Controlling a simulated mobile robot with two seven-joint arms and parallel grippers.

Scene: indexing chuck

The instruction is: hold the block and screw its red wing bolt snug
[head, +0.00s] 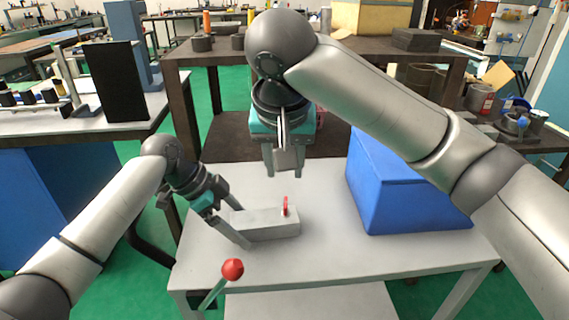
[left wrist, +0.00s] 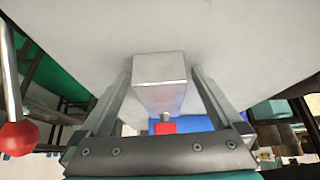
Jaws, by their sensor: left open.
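A light grey block (head: 268,226) lies on the grey table, and its near end shows in the left wrist view (left wrist: 160,82). A red wing bolt (head: 285,206) stands up from the block's top toward its right end; it also shows in the left wrist view (left wrist: 166,127). My left gripper (head: 244,224) is open at the block's left end, with one finger on each side of it. Whether the fingers touch the block is unclear. My right gripper (head: 283,174) is above and behind the block, with its fingers apart and pointing down. I see nothing held in it.
A large blue box (head: 410,200) stands on the table right of the block. A lever with a red ball knob (head: 232,269) rises at the front left; it shows in the left wrist view (left wrist: 18,138). The table (head: 330,258) is clear in front of the block.

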